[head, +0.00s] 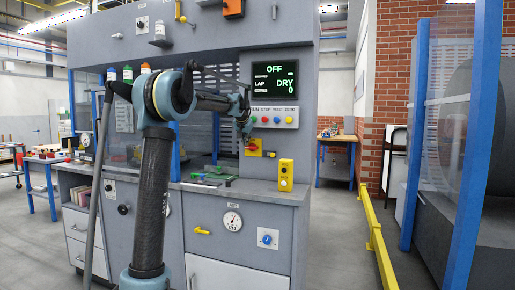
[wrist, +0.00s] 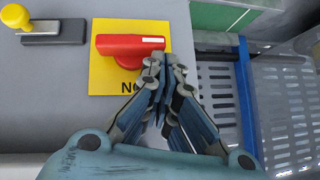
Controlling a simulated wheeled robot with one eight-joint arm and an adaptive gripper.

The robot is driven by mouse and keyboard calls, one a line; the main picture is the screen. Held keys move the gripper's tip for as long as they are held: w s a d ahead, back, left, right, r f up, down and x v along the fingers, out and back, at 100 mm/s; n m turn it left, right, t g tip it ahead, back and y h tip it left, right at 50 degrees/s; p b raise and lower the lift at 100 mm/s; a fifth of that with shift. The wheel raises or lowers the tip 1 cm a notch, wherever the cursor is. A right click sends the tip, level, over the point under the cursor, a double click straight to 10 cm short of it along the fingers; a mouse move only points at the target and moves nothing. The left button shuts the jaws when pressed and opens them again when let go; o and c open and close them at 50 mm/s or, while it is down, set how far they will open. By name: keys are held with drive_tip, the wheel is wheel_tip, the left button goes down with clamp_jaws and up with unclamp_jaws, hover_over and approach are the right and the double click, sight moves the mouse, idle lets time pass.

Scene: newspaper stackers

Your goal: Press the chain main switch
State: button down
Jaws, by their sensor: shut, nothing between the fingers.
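A red rotary switch handle (wrist: 125,45) sits on a yellow plate (wrist: 103,80) with partly hidden black lettering. The handle lies roughly crosswise, with a white mark at its right end. The same red and yellow switch (head: 253,147) shows on the grey cabinet front in the head view, below the row of buttons. My gripper (wrist: 165,62) is shut and empty. Its fingertips are at the right end of the red handle and overlap it in the wrist view; I cannot tell if they touch. In the head view my gripper (head: 247,130) is just above the switch, small and partly unclear.
A display (head: 275,80) reads OFF and DRY above coloured buttons (head: 276,120). A yellow button box (head: 286,175) stands on the counter (head: 250,190). A yellow knob (wrist: 16,16) is at the wrist view's upper left. A yellow floor rail (head: 375,240) runs at the right.

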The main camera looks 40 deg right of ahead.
drive_tip(key=v, duration=1.2)
drive_tip(key=shift+w+a+f, duration=0.1)
drive_tip(key=shift+a+f, duration=0.05)
idle(0.3)
